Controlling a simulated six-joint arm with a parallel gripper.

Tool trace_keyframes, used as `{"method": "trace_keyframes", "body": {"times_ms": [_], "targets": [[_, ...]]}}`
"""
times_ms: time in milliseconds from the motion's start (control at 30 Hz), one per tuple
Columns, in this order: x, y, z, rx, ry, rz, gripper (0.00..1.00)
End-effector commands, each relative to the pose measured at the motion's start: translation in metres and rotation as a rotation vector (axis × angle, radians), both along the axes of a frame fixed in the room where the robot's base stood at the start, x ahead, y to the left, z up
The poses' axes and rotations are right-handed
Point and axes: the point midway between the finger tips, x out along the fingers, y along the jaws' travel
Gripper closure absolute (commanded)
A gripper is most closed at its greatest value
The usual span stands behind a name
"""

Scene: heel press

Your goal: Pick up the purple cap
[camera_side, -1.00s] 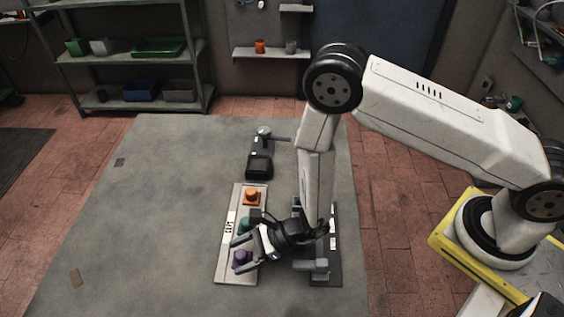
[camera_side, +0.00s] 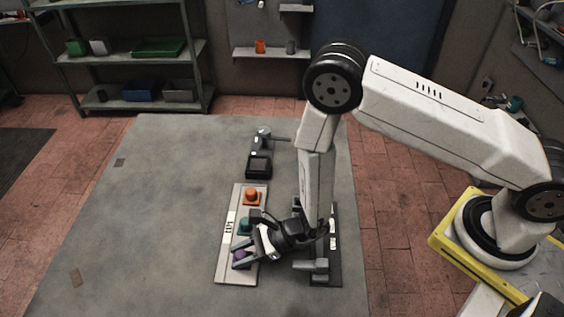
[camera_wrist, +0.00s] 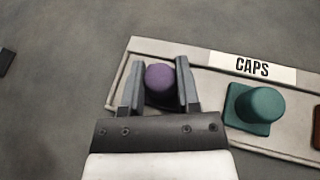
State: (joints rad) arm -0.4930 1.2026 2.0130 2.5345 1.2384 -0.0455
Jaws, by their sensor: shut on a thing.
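The purple cap (camera_wrist: 160,77) sits at one end of the light tray labelled CAPS (camera_wrist: 205,58). My gripper (camera_wrist: 158,84) is shut on the purple cap, with one finger on each side of it. In the side view the purple cap (camera_side: 239,254) shows between the fingers of my gripper (camera_side: 243,252), still at tray level. The teal cap (camera_wrist: 261,106) stands beside it on the tray, apart from the fingers. The orange cap (camera_side: 251,196) is at the far end of the tray.
A black device (camera_side: 259,165) stands beyond the tray. A dark fixture with grey blocks (camera_side: 325,268) lies right of the tray, close under my wrist. The grey table is clear to the left. Shelves (camera_side: 140,75) stand at the back.

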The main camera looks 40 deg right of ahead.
Motion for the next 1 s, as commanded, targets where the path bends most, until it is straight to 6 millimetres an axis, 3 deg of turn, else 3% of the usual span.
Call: {"method": "trace_keyframes", "body": {"times_ms": [367,1000], "targets": [[0.000,0.000,0.014,0.000,-0.001,0.000,1.00],[0.000,0.000,0.084,0.001,-0.003,0.001,1.00]]}}
